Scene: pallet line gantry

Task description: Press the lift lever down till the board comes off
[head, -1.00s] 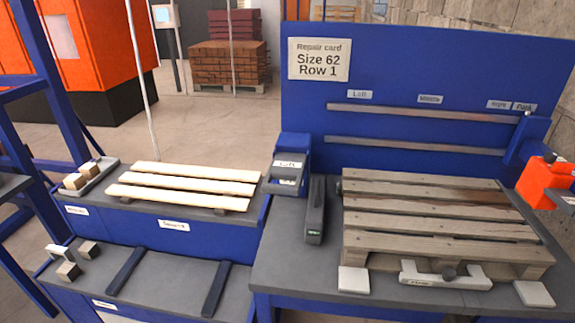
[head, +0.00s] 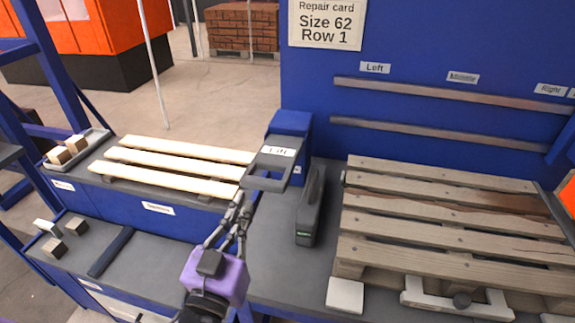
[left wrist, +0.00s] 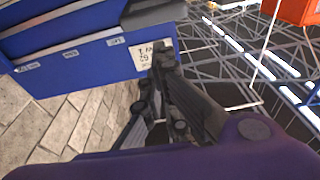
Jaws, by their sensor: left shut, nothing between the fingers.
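The lift lever (head: 268,172) is a grey looped handle with a "Lift" label, on a blue post at the left of the bench. My left gripper (head: 238,203) has a purple body and dark fingers. It is shut and empty, its tips just below and left of the lever's front in the head view; contact cannot be told. The shut fingers also show in the left wrist view (left wrist: 163,62). The pallet (head: 445,212) lies on the bench at right with several weathered boards, one reddish and cracked-looking (head: 460,190). My right gripper is not in view.
A dark grey upright tool (head: 309,208) stands between lever and pallet. Pale new boards (head: 180,170) lie on the left stand. Small wood blocks (head: 68,150) sit in a tray. An orange part (head: 569,193) edges in at right.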

